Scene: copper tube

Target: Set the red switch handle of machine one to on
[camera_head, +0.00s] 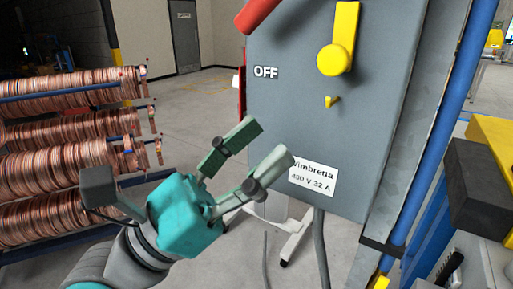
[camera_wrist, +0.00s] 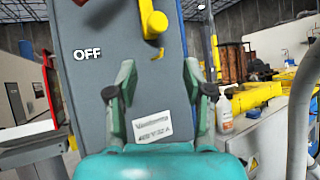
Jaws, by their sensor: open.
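A grey switch box (camera_head: 290,110) stands in front of me with a white OFF label (camera_head: 265,72) on its face. A red handle (camera_head: 262,13) is cut off by the top edge of the head view, slanting above the OFF label. Only a sliver of red (camera_wrist: 80,2) shows at the top of the wrist view. A yellow rotary handle (camera_head: 338,52) sits on the box, with a small yellow peg (camera_head: 330,101) below it. My gripper (camera_head: 263,146) is open and empty, before the box's lower part and below the handles. The wrist view shows its spread fingers (camera_wrist: 158,72).
Racks of copper coils (camera_head: 65,150) stand at the left. A blue post (camera_head: 450,110) rises just right of the box, with a yellow and black machine (camera_head: 490,170) beyond. A cable (camera_head: 320,245) hangs below the box. Open floor lies behind, towards a grey door (camera_head: 185,35).

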